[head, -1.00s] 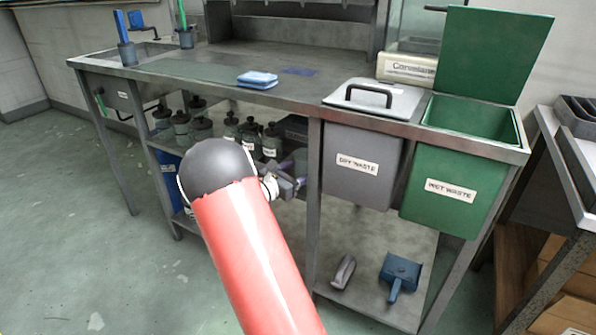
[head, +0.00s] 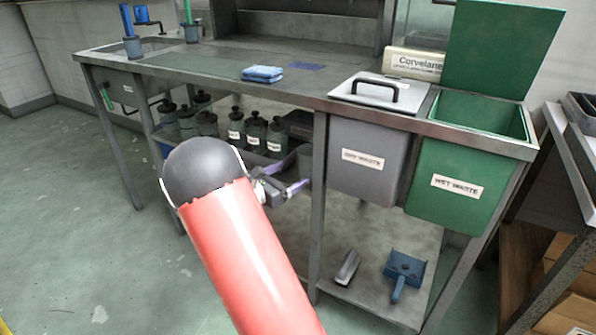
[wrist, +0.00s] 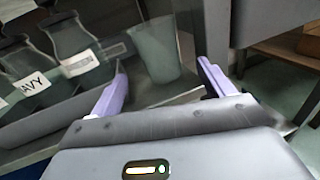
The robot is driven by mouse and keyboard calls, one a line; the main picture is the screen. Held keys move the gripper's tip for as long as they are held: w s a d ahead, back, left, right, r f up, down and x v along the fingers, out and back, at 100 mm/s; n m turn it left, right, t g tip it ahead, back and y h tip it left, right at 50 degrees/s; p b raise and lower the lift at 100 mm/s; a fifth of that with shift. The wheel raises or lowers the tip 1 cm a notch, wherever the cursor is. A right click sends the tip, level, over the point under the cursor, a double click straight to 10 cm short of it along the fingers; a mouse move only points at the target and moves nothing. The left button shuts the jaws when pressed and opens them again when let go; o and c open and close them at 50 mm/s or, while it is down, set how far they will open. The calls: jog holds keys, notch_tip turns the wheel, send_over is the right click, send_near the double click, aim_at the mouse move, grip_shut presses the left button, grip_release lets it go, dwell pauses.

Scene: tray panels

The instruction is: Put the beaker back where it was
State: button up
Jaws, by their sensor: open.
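My gripper (wrist: 163,80) has two pale purple fingers, spread wide apart. A translucent grey-green beaker (wrist: 158,48) stands upright on the shelf just beyond the fingertips in the wrist view, roughly between them. The fingers do not visibly touch it. In the head view my gripper (head: 292,176) is at the lower shelf under the bench, right of the dark bottles.
Dark labelled bottles (head: 254,132) stand in a row on the shelf; they are close on the left in the wrist view (wrist: 70,45). A bench leg (head: 319,205) and the grey dry waste bin (head: 362,180) are to the right. A blue dustpan (head: 404,268) lies on the bottom shelf.

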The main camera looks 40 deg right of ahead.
jog(key=s+a+r+m+g+y, duration=0.1)
jog(key=s+a+r+m+y, duration=0.1)
jog(key=s+a+m+y, duration=0.4)
jog(key=s+a+r+m+g+y, duration=0.15)
jog(key=s+m, duration=0.25)
jog(key=s, duration=0.4)
jog(key=s+a+r+m+t+y, duration=0.2)
jog(key=s+a+m+t+y, duration=0.1)
jog(key=a, duration=0.7)
jog(key=s+a+r+m+t+y, duration=0.2)
jog(key=s+a+m+y, duration=0.3)
jog(key=s+a, duration=0.5)
jog(key=shift+a+r+m+t+y, duration=0.2)
jog(key=shift+m+t+y, duration=0.25)
jog(key=shift+y, duration=0.7)
jog(key=shift+s, duration=0.1)
jog(key=shift+c, duration=0.4)
